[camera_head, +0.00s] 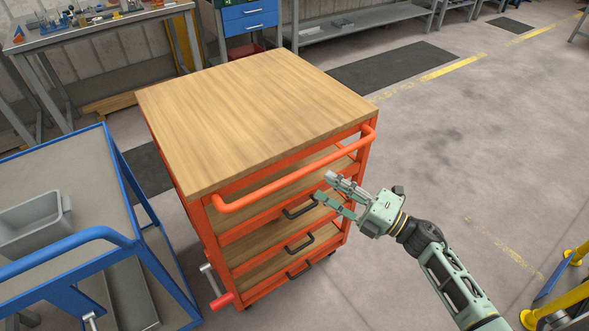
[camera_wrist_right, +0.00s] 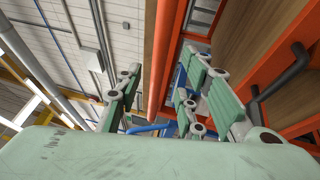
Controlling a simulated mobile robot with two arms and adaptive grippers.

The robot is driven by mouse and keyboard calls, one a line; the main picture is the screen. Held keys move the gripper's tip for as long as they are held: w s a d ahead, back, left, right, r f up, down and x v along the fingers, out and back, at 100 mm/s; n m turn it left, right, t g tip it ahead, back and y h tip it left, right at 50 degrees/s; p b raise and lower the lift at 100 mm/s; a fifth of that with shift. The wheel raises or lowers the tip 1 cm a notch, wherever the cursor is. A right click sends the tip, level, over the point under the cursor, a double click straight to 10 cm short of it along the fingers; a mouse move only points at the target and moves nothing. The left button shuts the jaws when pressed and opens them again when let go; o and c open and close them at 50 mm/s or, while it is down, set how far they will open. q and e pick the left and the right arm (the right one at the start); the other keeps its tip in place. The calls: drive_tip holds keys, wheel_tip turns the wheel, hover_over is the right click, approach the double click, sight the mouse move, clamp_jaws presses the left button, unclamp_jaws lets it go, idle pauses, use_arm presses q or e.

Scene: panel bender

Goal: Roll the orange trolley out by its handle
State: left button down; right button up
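The orange trolley (camera_head: 258,200) with a wooden top stands in the middle of the head view. Its orange handle (camera_head: 295,178) runs along the near side just under the top; it also shows in the right wrist view (camera_wrist_right: 159,75). My right gripper (camera_head: 326,189) is open and empty, in front of the trolley's near side, close to the handle and apparently a little below it. In the right wrist view its fingers (camera_wrist_right: 160,100) are spread apart, with the handle showing between them. I cannot tell whether they touch it. My left gripper is not in view.
A blue cart (camera_head: 135,215) with a grey bin (camera_head: 38,222) stands close on the trolley's left. A workbench (camera_head: 100,30) and a blue drawer cabinet (camera_head: 248,18) are behind. Yellow rails (camera_head: 560,300) stand at the lower right. The floor (camera_head: 450,150) to the right is clear.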

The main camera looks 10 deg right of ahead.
sight(309, 170)
drive_tip(key=p+x, duration=0.1)
drive_tip(key=x, duration=0.6)
drive_tip(key=shift+w+r, duration=0.1)
drive_tip(key=shift+w, duration=0.1)
clamp_jaws()
idle(0.4)
